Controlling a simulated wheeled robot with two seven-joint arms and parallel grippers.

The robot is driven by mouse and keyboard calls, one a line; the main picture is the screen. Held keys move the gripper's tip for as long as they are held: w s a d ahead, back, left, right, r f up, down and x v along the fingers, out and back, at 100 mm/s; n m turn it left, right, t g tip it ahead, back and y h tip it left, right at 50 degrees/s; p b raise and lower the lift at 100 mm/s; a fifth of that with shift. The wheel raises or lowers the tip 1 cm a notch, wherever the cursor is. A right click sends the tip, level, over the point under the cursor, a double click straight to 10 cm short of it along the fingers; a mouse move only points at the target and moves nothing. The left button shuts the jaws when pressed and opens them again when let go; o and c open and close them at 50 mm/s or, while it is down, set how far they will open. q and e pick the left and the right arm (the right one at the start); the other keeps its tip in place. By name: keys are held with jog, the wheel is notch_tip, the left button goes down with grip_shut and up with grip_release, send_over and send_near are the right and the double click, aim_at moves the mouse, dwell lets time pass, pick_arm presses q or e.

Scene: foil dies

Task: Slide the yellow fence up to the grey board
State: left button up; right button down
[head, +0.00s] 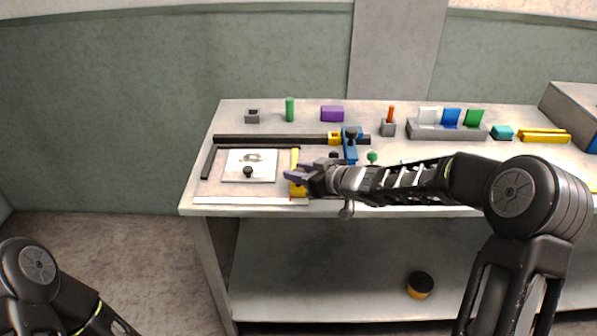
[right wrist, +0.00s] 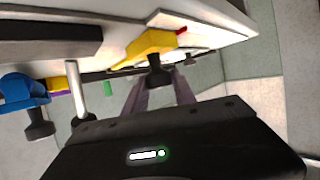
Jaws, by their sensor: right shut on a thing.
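The yellow fence (head: 295,158) stands on the bench, running from back to front just right of the pale grey board (head: 234,174). A narrow strip of bare surface shows between them. The board lies flat, with a dark knob (head: 248,171) on it. My right gripper (head: 295,174) is at the fence's front part. In the right wrist view the fence (right wrist: 150,43) has a dark knob (right wrist: 155,72) between my right fingers (right wrist: 157,88), which are shut on it. My left arm shows at lower left, but its gripper is out of view.
A dark rail (head: 270,139) runs behind the board, and a shorter dark bar (head: 209,162) stands at its left. A blue clamp (head: 350,150) stands behind my right forearm. Blocks and holders line the back.

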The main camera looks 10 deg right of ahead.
dwell(0.8)
jog(key=a+b, duration=0.1)
jog(key=a, duration=0.1)
jog(key=w+a+b, duration=0.1)
jog(key=a, duration=0.2)
jog(key=w+a+b, duration=0.1)
jog(key=a+b, duration=0.1)
jog(key=shift+a, duration=0.4)
jog(key=c, duration=1)
grip_release()
jog(key=shift+c, duration=0.2)
